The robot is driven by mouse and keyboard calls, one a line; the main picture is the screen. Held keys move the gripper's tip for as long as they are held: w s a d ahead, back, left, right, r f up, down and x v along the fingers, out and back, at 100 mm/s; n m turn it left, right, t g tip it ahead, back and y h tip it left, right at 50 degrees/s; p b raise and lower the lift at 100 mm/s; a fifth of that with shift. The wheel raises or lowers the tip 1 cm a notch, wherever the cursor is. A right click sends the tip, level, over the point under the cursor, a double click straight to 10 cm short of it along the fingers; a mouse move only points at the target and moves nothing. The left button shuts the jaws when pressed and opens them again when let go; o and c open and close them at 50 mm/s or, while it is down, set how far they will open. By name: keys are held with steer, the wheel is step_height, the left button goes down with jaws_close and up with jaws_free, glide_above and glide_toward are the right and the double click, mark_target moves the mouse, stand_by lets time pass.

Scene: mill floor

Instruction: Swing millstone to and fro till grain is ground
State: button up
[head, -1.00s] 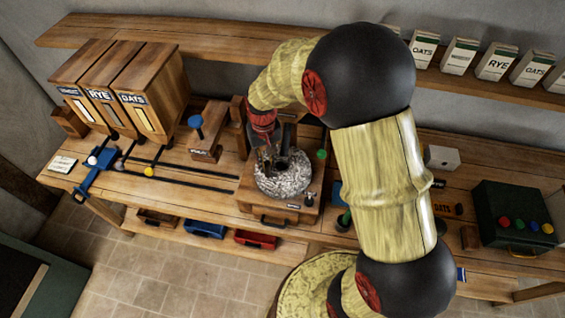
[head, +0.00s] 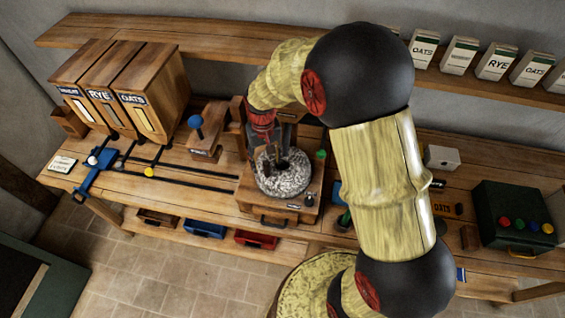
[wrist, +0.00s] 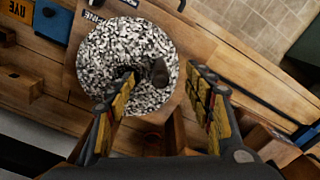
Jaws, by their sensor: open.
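The round speckled grey millstone (head: 290,184) sits on a wooden mill housing (head: 302,214) in the middle of the bench. In the wrist view the millstone (wrist: 104,50) shows a dark centre hole and a dark upright handle (wrist: 159,72) off to one side. My gripper (head: 270,152) hangs over the millstone's back-left part. In the wrist view my gripper (wrist: 163,75) is open, with the handle between the lines of its two fingers and neither finger visibly touching it. Whether the fingertips are down at handle height is unclear. I see no grain clearly.
Wooden grain bins (head: 123,90) stand at the back left. A blue sliding gate handle (head: 98,172) and dark rails lie left of the mill. A dark green box (head: 514,218) with coloured knobs is at the right. My arm hides part of the bench right of the mill.

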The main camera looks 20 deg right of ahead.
steer(key=shift+r, duration=0.1)
steer(key=shift+r+p, duration=2.85)
steer(key=shift+r, duration=1.6)
steer(key=shift+s+f, duration=0.2)
steer(key=shift+s, duration=0.15)
steer(key=s+f+n+t+b, duration=0.1)
steer(key=s+t+b, duration=0.4)
steer(key=s+b, duration=1.6)
steer(key=b, duration=0.2)
steer(key=shift+f+t+b, duration=0.15)
steer(key=shift+t+b, duration=0.15)
